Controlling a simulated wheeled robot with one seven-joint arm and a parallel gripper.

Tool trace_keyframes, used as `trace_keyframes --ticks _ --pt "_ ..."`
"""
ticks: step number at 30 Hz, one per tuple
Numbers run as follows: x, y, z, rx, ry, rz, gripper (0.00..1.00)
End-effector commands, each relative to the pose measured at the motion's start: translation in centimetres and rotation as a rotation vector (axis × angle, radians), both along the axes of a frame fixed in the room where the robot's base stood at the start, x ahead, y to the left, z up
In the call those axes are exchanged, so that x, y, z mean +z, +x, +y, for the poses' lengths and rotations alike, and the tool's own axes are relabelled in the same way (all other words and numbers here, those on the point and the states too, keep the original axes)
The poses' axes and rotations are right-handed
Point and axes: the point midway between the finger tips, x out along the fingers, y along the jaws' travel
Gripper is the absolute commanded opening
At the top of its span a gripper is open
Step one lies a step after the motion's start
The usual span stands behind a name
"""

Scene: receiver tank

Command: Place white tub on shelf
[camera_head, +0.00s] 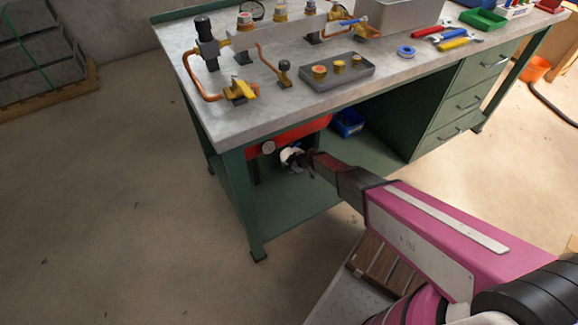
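A small white object (288,155), seemingly the white tub, shows under the workbench, right at the tip of my arm. My gripper (300,161) is dark and small here and overlaps the tub, so part of the tub is hidden. I cannot tell whether the fingers are closed on it or only beside it. The green lower shelf (285,211) of the bench lies below my gripper. The tub appears above this shelf; contact with it cannot be made out.
A red tank (299,132) sits under the benchtop, just above and behind my gripper. A blue bin (347,122) stands farther back on the shelf. The green drawer unit (462,95) is at right. The benchtop (226,123) overhangs; a green front leg (242,205) stands at left. The shelf's front is clear.

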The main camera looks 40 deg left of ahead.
Motion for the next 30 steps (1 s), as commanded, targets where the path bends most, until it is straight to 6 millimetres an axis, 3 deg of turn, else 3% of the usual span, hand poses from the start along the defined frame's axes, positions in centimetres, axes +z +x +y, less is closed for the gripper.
trace_keyframes --ticks 8,24,30 --pt "1.2 0.1 -1.0 0.000 0.000 0.000 0.39" --pt "8.0 1.4 -7.7 -0.001 0.000 -0.001 0.39" --pt "8.8 1.7 -8.4 0.000 0.000 0.000 0.39"
